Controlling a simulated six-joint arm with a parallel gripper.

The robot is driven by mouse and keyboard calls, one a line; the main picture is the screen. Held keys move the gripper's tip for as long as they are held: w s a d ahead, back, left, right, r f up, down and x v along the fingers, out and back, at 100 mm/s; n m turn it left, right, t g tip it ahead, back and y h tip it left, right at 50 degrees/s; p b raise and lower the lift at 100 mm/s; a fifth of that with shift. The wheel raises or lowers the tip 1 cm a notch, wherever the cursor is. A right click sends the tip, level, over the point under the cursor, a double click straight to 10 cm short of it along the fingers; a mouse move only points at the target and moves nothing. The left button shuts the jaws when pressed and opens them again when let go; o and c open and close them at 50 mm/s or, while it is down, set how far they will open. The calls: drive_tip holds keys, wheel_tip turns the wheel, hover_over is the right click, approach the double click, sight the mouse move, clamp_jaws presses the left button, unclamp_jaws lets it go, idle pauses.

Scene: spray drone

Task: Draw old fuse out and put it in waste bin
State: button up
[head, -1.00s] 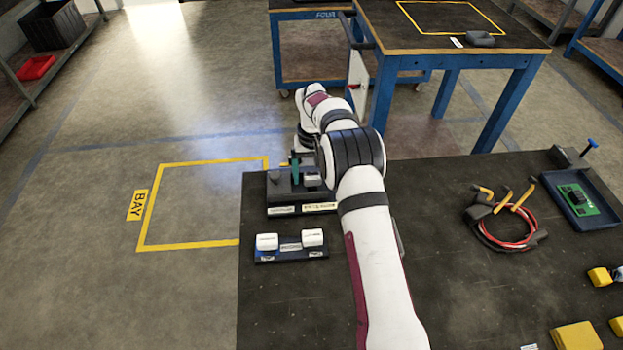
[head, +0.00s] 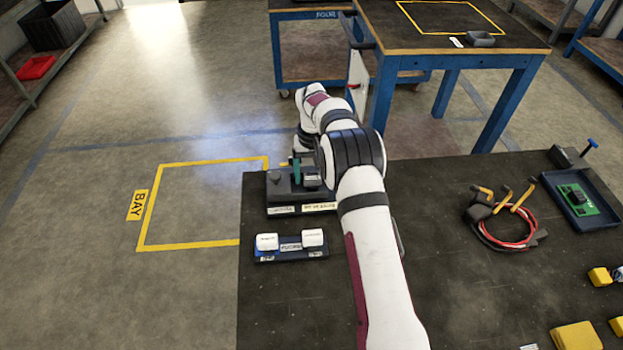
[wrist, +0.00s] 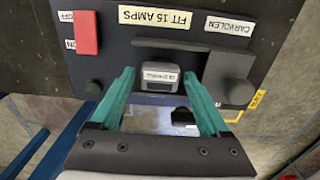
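A small grey fuse (wrist: 160,70) with a white label sits in the panel. My gripper (wrist: 158,78) has teal fingers spread to either side of the fuse, with small visible gaps. One finger shows in the head view (head: 297,171). I cannot identify a waste bin.
A dark rack with two white-topped blocks (head: 267,241) lies nearer on the bench. Red cables (head: 505,225), a blue tray (head: 585,207) and yellow blocks (head: 577,336) lie right.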

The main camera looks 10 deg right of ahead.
sight(312, 176)
clamp_jaws()
drive_tip(key=shift+r, duration=3)
